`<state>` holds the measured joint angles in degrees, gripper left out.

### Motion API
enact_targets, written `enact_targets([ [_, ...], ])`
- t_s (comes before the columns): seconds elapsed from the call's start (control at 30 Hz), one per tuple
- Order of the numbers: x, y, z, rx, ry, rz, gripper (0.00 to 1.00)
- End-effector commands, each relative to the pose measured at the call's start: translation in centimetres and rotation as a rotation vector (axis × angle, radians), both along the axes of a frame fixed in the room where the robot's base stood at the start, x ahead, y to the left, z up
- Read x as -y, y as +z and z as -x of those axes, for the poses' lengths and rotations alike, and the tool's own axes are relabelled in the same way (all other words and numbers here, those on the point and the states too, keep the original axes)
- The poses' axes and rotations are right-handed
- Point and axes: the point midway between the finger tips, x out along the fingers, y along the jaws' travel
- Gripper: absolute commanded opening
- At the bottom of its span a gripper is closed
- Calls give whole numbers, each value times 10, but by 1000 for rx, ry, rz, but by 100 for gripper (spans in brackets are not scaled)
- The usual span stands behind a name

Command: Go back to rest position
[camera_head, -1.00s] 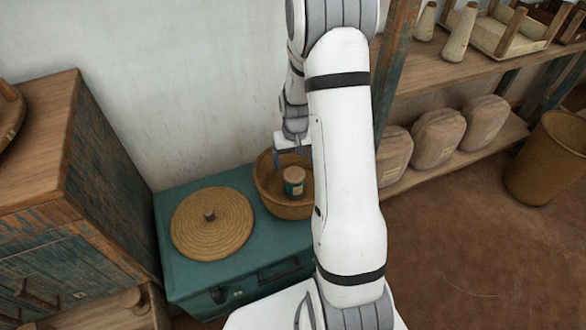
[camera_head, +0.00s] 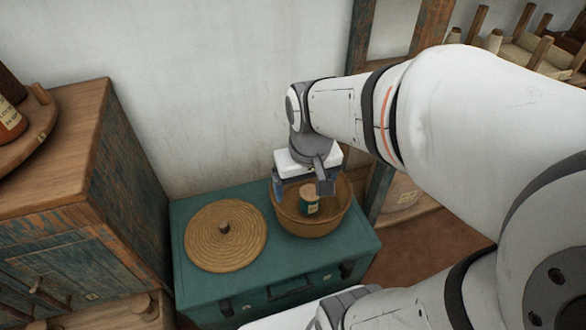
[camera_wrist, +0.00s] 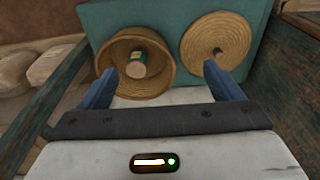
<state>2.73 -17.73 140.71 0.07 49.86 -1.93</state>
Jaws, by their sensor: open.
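My gripper (camera_head: 302,188) is open and empty, above the back part of a round woven basket (camera_head: 333,220). In the wrist view my two blue fingers (camera_wrist: 166,88) are spread wide, with nothing between them. The basket (camera_wrist: 168,70) stands on a teal chest (camera_head: 195,282). Inside it is a small green container with a tan lid (camera_head: 309,201), which also shows in the wrist view (camera_wrist: 137,66), clear of my fingers. A round woven lid with a knob (camera_head: 225,242) lies flat on the chest, left of the basket.
A worn wooden cabinet (camera_head: 60,165) stands at the left, with a round board (camera_head: 32,128) and a bottle (camera_head: 10,122) on it. A wall rises behind the chest. A wooden shelf post (camera_head: 362,45) stands close to my arm at the right. Brown floor (camera_head: 425,250) shows beyond.

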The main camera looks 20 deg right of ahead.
Motion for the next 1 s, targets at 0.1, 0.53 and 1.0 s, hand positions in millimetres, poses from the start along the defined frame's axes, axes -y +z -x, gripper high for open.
enact_targets([
  [0.1,-9,6,19,13,12,0,86],
  [0.53,-13,9,25,15,16,-1,86],
  [1.0,-13,80,24,47,16,-2,86],
])
